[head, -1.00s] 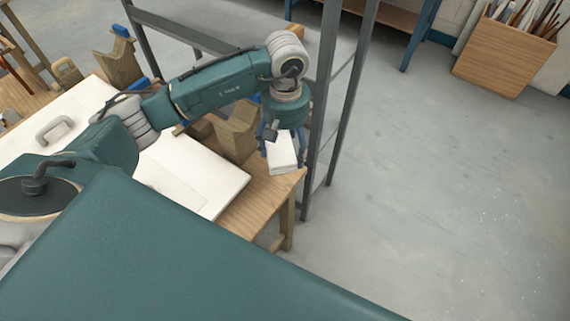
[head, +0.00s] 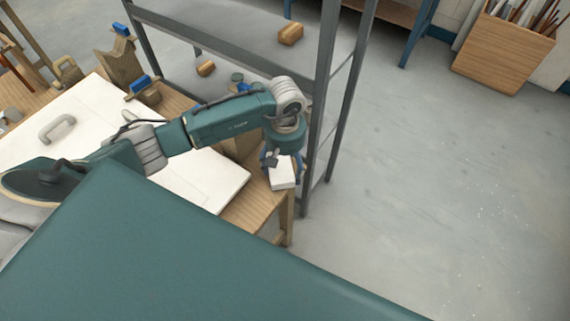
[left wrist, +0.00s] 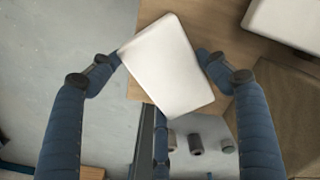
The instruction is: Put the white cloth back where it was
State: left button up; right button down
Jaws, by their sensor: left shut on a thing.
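The white cloth (head: 282,174) is a folded, flat block at the right end of the wooden table. My left gripper (head: 283,160) points down over it and is shut on it. In the left wrist view the white cloth (left wrist: 168,65) sits tilted between the two blue fingers of my left gripper (left wrist: 160,65), over the table corner. I cannot tell whether the cloth touches the table top. My right gripper is not in view.
A white panel (head: 90,105) with a grey handle lies on the wooden table (head: 252,208), left of the cloth. Wooden blocks (head: 122,62) stand behind it. A grey metal rack (head: 323,90) rises close behind my gripper.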

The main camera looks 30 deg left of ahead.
aim_at(285, 165)
pick_arm(q)
jog(key=o, duration=1)
jog(key=shift+f, duration=0.1)
jog(key=shift+r, duration=0.3)
notch_tip(285, 165, up, 12)
jog(key=b, duration=0.2)
jog(key=shift+f+b, duration=0.15)
jog(key=shift+b, duration=0.2)
